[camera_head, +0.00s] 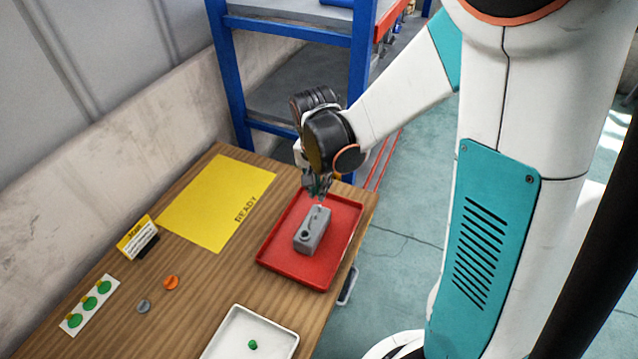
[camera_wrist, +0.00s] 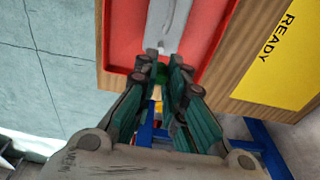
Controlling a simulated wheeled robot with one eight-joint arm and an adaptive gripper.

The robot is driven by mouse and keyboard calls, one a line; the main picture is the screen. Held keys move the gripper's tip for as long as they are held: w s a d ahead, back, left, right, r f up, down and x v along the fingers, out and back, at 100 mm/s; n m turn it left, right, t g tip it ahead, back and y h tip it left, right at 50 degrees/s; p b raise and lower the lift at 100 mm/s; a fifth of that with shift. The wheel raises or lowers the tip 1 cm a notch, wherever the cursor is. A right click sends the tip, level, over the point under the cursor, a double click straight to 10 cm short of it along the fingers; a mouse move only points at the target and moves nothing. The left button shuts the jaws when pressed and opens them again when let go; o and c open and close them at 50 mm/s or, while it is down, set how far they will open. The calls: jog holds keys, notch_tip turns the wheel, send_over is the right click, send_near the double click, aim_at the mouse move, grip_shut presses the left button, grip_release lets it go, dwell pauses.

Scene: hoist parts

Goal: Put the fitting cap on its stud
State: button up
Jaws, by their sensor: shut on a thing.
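A grey block (camera_head: 312,232) lies on the red tray (camera_head: 267,259). On its top is a dark round feature near the end closer to the white tray; its exact shape is too small to tell. My gripper (camera_head: 318,191) is low over the far end of the block. In the wrist view my gripper (camera_wrist: 161,60) has its teal fingers shut on a small green piece (camera_wrist: 160,76), mostly hidden between them. The block (camera_wrist: 167,25) shows just beyond the fingertips; I cannot tell whether they touch. An orange cap (camera_head: 171,283) and a grey cap (camera_head: 143,306) lie on the table.
A white tray (camera_head: 225,352) at the near edge holds a small green piece (camera_head: 252,344). A yellow READY mat (camera_head: 212,200), a yellow sign (camera_head: 137,238) and a card with green discs (camera_head: 90,304) are to the left. A blue shelf (camera_head: 358,75) stands behind.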

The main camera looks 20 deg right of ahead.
aim_at(319, 206)
jog(key=shift+f+b, duration=1.3)
jog(key=shift+f, duration=0.7)
jog(key=shift+f+b, duration=1.35)
jog(key=shift+b, duration=0.1)
jog(key=o, duration=0.7)
notch_tip(319, 206, up, 12)
jog(key=s, duration=0.1)
jog(key=shift+s+d+r+n+t+y, duration=0.15)
jog(key=shift+s+r+n+t, duration=1.15)
jog(key=shift+s, duration=0.95)
jog(key=shift+s+a+r+n+t+y, duration=0.1)
jog(key=shift+s+r+n+t, duration=0.65)
jog(key=shift+s+n, duration=1.2)
jog(key=shift+s+d+r+n+t+y, duration=0.15)
jog(key=shift+s+r+n+t, duration=0.9)
jog(key=shift+s, duration=1.45)
